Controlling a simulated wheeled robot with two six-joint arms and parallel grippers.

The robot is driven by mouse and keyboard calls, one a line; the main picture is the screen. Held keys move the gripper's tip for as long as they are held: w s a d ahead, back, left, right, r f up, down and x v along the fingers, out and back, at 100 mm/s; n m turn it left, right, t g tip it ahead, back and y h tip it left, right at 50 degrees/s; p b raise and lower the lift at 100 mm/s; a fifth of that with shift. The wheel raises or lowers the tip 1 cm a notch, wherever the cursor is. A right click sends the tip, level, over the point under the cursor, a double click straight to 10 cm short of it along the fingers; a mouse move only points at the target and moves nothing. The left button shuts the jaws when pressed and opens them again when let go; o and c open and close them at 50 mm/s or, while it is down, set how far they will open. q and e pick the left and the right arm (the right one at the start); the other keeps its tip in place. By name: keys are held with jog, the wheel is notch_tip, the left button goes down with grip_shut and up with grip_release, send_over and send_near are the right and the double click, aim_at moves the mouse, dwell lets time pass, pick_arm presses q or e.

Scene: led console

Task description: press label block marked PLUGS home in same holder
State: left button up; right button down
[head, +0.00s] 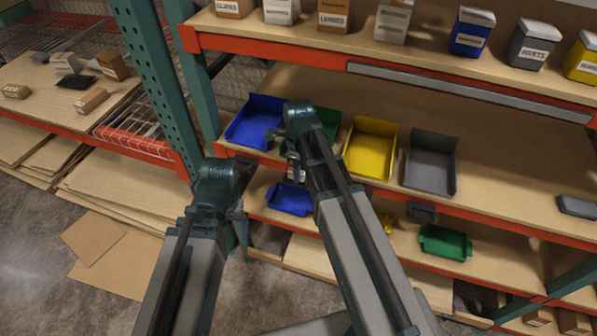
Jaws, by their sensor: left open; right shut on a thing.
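My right gripper (293,160) is at the front edge of the middle shelf, in front of the green bin (328,118). It is shut on a small whitish block (297,174), which is probably the label block; its lettering is too small to read. The holder cannot be made out behind my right gripper and arm. I cannot tell how far the block sits in any holder. My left gripper (240,215) is open and empty, lower and to the left, in front of the rack and apart from the bins.
On the middle shelf stand a blue bin (254,121), a yellow bin (370,147) and a grey bin (431,162). Below are a blue tray (290,199) and a green tray (445,242). A green upright (158,75) stands left. Labelled boxes line the upper shelf (300,40).

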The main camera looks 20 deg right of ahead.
jog(key=shift+f+b, duration=0.35)
jog(key=shift+f, duration=0.05)
dwell(0.5)
jog(key=c, duration=0.7)
grip_release()
jog(key=shift+r, duration=0.2)
notch_tip(320, 180, up, 14)
jog(key=p, duration=1.4)
jog(key=shift+f, duration=0.2)
jog(key=shift+f, duration=0.15)
